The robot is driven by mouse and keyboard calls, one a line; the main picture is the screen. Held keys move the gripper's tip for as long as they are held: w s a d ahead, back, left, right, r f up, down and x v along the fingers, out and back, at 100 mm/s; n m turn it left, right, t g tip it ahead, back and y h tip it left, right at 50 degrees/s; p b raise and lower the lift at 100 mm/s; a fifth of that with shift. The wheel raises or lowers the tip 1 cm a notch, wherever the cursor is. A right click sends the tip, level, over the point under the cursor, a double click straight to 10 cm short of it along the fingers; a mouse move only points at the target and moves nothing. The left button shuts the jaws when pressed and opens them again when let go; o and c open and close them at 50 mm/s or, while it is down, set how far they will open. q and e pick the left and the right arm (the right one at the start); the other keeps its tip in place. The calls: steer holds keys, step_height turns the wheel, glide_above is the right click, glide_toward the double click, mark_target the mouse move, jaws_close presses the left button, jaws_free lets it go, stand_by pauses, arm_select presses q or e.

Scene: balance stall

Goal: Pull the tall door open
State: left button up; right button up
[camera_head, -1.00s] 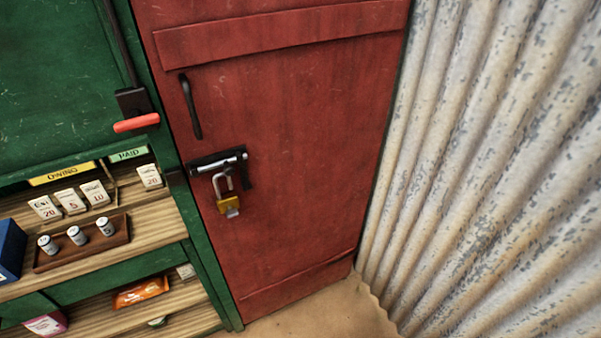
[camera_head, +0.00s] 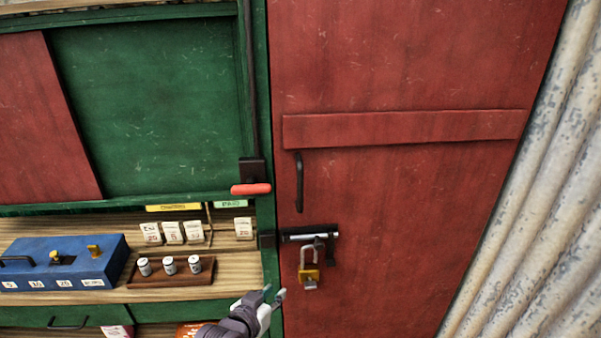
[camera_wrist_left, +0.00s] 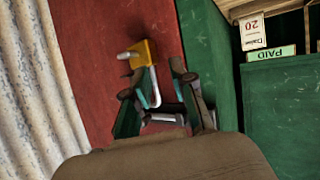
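The tall red door (camera_head: 420,220) is shut against the green frame. A dark vertical pull handle (camera_head: 299,182) is on its left side. Below it is a silver bolt (camera_head: 308,236) on a dark mount; I cannot tell if it reaches into the black keeper (camera_head: 267,239) on the frame. A brass padlock (camera_head: 309,273) hangs at the bolt. In the left wrist view, the padlock (camera_wrist_left: 146,52) shows beyond the spread fingers (camera_wrist_left: 160,92). My right gripper is not in view.
A red-gripped lever (camera_head: 250,189) sticks out on the frame left of the handle. A shelf to the left holds a blue box (camera_head: 62,263) and a brown tray (camera_head: 172,280) with small cylinders. A corrugated metal wall (camera_head: 550,220) stands at the right.

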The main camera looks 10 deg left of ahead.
arm_select(q)
step_height(320, 180, up, 18)
steer(key=s+t+h, duration=0.1)
steer(key=t, duration=0.2)
steer(key=m+t+h+p, duration=0.1)
steer(key=t, duration=0.1)
glide_toward(298, 182)
steer(key=p+x, duration=0.4)
steer(key=x, duration=0.5)
steer(key=shift+w+d+r, duration=0.15)
steer(key=shift+w, duration=0.05)
steer(key=shift+w+d, duration=0.2)
steer(key=shift+w, duration=0.4)
jaws_close()
